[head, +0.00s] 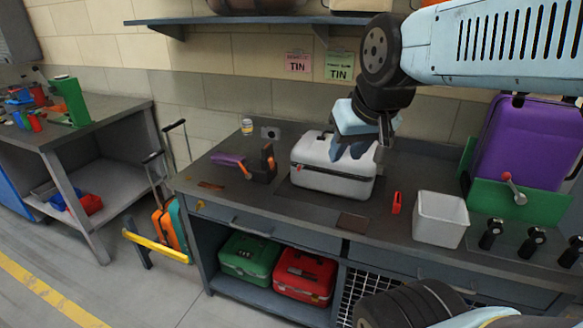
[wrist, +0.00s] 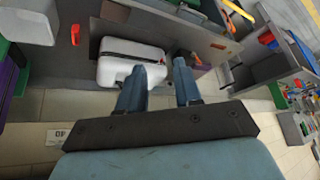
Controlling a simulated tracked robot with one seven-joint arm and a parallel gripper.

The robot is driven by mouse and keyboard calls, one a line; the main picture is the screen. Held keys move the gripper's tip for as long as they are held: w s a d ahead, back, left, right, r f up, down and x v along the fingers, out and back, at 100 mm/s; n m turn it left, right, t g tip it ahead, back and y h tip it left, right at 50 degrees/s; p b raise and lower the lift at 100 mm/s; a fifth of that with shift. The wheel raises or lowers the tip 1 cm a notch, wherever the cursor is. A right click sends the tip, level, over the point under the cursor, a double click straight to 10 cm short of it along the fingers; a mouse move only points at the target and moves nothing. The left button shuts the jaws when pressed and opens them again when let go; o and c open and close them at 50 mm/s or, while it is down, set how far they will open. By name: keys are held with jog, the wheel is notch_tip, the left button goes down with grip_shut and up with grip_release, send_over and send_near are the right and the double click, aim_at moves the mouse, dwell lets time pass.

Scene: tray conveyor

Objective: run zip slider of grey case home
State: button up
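The grey case (head: 330,183) lies flat on the workbench, with a dark seam running around its side. It also shows in the wrist view (wrist: 122,72), left of and partly behind my left finger. A tiny red spot (head: 299,167) sits at its front left seam; I cannot tell whether this is the zip slider. My gripper (head: 352,150) hangs over the case's back right part in the head view. I cannot tell whether a finger touches the case.
A white bin (head: 440,219) and a red clip-like object (head: 397,203) stand to the right on the bench. A clamp-like tool (head: 262,165) is left of the case. A purple case (head: 525,145) leans at the far right. A shelf (head: 240,20) hangs above.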

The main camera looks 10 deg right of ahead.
jog(key=w+a+f+m+t, duration=0.1)
jog(key=w+a+f+t, duration=0.15)
jog(key=w, duration=0.55)
jog(key=w+a+f+m+t, duration=0.15)
jog(key=w+a+f, duration=0.25)
jog(key=w, duration=0.4)
jog(key=w+a+f+m+t, duration=0.1)
jog(key=w+a+f, duration=0.2)
jog(key=w, duration=0.5)
jog(key=m+t+h, duration=0.3)
jog(key=m+h, duration=0.1)
jog(key=h, duration=0.7)
send_near(298, 169)
jog(key=x, duration=0.9)
jog(key=shift+w, duration=0.1)
grip_shut()
